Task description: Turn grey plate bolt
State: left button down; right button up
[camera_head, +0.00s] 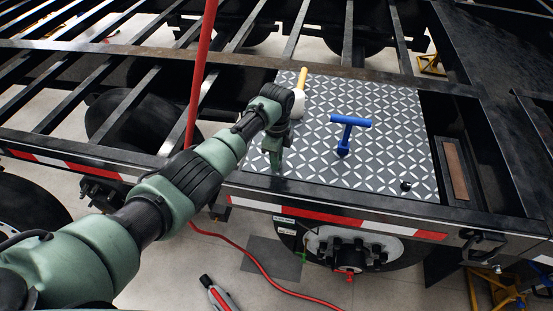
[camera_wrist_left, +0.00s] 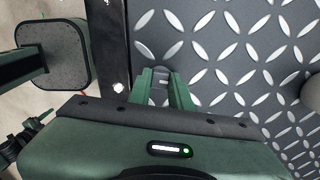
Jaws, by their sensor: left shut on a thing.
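The grey plate (camera_head: 385,155) with a white diamond tread pattern lies flat on the dark trailer frame. My left gripper (camera_head: 275,163) points down at the plate's near left corner. In the left wrist view its two green fingers (camera_wrist_left: 167,90) are shut on a small grey bolt (camera_wrist_left: 160,84) by the plate's edge; the bolt is mostly hidden between them. The plate (camera_wrist_left: 235,45) fills the right of that view. A dark bolt (camera_head: 405,186) sits at the plate's near right corner. My right gripper is not in view.
A blue T-handle tool (camera_head: 349,122) stands on the plate, right of my gripper. A tool with a yellow handle (camera_head: 302,78) is behind my left wrist. A red upright pole (camera_head: 199,75) stands left of the wrist. The trailer's edge has red and white strips (camera_head: 330,218).

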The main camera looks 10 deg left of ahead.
pick_arm(q)
jog(key=shift+w+d+r+m, duration=0.1)
jog(key=shift+m, duration=0.2)
jog(key=c, duration=1.3)
grip_release()
notch_tip(320, 180, up, 8)
jog(key=shift+f+b, duration=0.15)
jog(key=shift+b, duration=0.45)
jog(key=shift+f, duration=0.1)
